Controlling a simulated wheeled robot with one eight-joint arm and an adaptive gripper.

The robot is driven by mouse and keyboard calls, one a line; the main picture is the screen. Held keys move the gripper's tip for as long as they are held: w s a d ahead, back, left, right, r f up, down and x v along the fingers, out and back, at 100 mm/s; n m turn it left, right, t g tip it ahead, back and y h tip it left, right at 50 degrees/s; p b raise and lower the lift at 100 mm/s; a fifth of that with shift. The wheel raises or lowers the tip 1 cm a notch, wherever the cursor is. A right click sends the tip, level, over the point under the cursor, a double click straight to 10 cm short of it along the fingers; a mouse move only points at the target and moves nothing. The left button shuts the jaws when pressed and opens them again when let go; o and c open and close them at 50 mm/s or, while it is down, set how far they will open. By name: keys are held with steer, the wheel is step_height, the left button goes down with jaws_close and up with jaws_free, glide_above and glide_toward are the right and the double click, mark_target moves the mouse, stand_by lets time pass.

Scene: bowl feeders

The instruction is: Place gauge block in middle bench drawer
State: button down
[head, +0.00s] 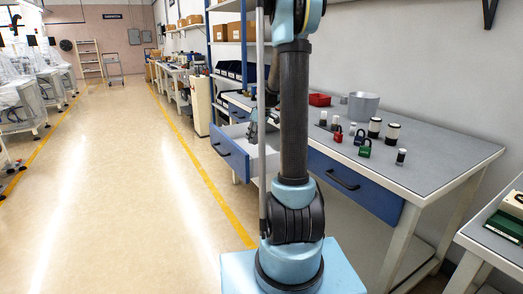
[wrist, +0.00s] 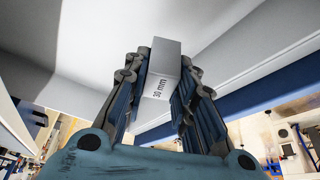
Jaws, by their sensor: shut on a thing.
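The gauge block (wrist: 162,72), a grey metal block marked "30 mm", sits between the fingers of my gripper (wrist: 160,90) in the wrist view. My gripper is shut on it. In the head view my gripper (head: 253,126) hangs at the open bench drawer, partly hidden behind my arm; the block cannot be made out there. The open drawer has a blue front (head: 229,153) with a dark handle and a pale interior, which looks empty where visible. In the wrist view pale drawer surfaces (wrist: 85,50) surround the block; whether it touches them I cannot tell.
A closed blue drawer (head: 352,186) is in the bench (head: 440,150) at right. Shelves stand behind. The floor at left is clear.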

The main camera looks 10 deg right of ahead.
steer(key=shift+f, duration=3.85)
steer(key=c, duration=1.3)
jaws_free()
steer(key=v, duration=1.2)
steer(key=s+a+r+m, duration=0.2)
steer(key=s, duration=1)
steer(key=shift+s+a+f+m+g+h, duration=0.35)
steer(key=shift+s+f+m, duration=0.95)
steer(key=shift+s, duration=3.5)
steer(key=shift+s+d+f+m+g+h, duration=0.1)
steer(key=shift+s+f+m+h, duration=0.55)
steer(key=shift+s+f, duration=2.7)
steer(key=shift+s+a+f+m+g+h, duration=0.25)
steer(key=shift+s+m, duration=0.8)
steer(key=shift+s, duration=5.2)
